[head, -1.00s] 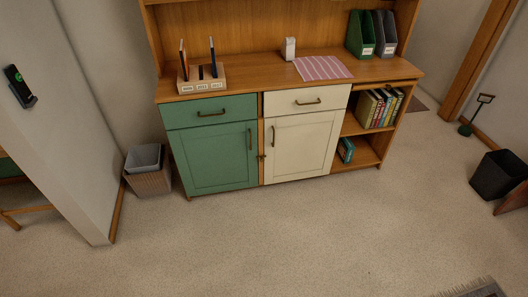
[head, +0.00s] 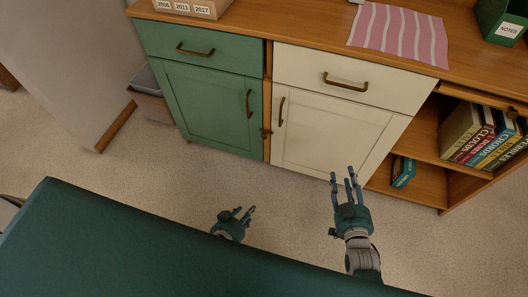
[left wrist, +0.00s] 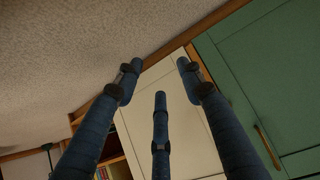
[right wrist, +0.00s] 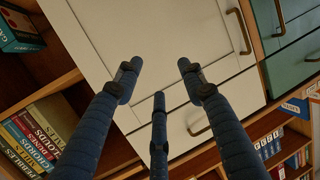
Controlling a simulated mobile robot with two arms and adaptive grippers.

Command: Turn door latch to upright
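The door latch (head: 266,133) is a small dark brass piece on the wooden strip between the green door (head: 210,105) and the cream door (head: 330,130). It looks roughly sideways, but is too small to be sure. Both doors are shut. My right gripper (head: 345,182) is open and empty in front of the cream door's lower right, apart from it. My left gripper (head: 240,213) is open and empty, low in front of the green door. In the wrist views, the spread fingers of the left (left wrist: 156,75) and right (right wrist: 156,78) grippers face the cabinet; I cannot make out the latch there.
Brass handles are on the green door (head: 249,104) and cream door (head: 281,112), near the latch. Open shelves with books (head: 480,140) are at the right. A waste bin (head: 150,100) stands left of the cabinet, beside a wall. Carpet lies in front.

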